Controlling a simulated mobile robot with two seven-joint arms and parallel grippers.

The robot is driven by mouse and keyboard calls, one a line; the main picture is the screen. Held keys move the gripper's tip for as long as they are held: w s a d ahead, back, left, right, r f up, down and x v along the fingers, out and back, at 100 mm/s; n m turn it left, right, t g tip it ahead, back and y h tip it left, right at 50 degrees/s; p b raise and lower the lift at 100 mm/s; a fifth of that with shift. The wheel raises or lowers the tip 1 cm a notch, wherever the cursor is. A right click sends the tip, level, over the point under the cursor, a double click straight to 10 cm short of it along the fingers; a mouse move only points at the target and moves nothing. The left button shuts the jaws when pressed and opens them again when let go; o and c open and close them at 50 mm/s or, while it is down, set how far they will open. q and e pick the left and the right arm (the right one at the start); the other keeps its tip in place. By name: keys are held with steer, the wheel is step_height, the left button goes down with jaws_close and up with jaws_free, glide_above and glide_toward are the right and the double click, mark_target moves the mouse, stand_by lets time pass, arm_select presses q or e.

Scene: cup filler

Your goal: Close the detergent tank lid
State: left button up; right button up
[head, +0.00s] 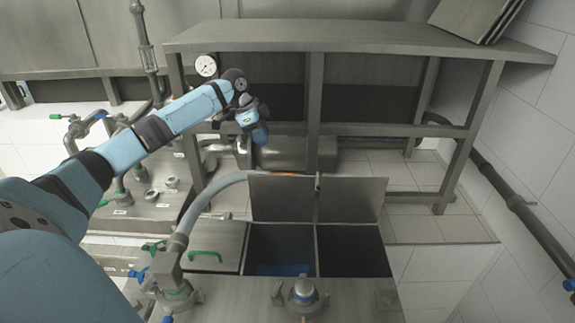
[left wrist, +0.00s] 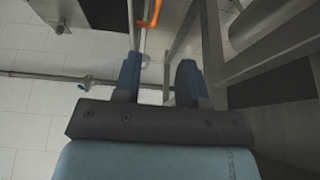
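The tank in the head view has two open compartments with their metal lids standing upright at the back. The left upright lid (head: 282,199) has an orange handle (head: 285,174) along its top edge, and blue shows in the compartment below it. The right upright lid (head: 352,200) stands beside it over a dark compartment. Which is the detergent lid I cannot tell. My left gripper (head: 258,130) is above and left of the orange handle, apart from the lids. In the left wrist view its fingers (left wrist: 160,72) are spread and empty, with an orange bar (left wrist: 150,14) beyond them. My right gripper is not in view.
A shut lid with a green handle (head: 205,255) lies left of the open compartments. A grey hose (head: 215,190) arches beside the left upright lid. A metal table (head: 350,38) stands behind, and a gauge (head: 206,66) is near my left arm.

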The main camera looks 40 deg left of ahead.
arm_select(q)
steer(key=x, duration=0.4)
steer(key=p+x, duration=0.1)
steer(key=x, duration=0.3)
steer(key=p+x, duration=0.1)
steer(key=x, duration=0.3)
steer(key=shift+s+d, duration=0.1)
steer(key=shift+s, duration=0.25)
steer(key=shift+w+d+f, duration=0.1)
steer(key=shift+w+f, duration=0.15)
steer(key=shift+f, duration=0.45)
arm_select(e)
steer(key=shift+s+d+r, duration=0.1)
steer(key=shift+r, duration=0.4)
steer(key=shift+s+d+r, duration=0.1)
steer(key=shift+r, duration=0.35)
arm_select(q)
jaws_close()
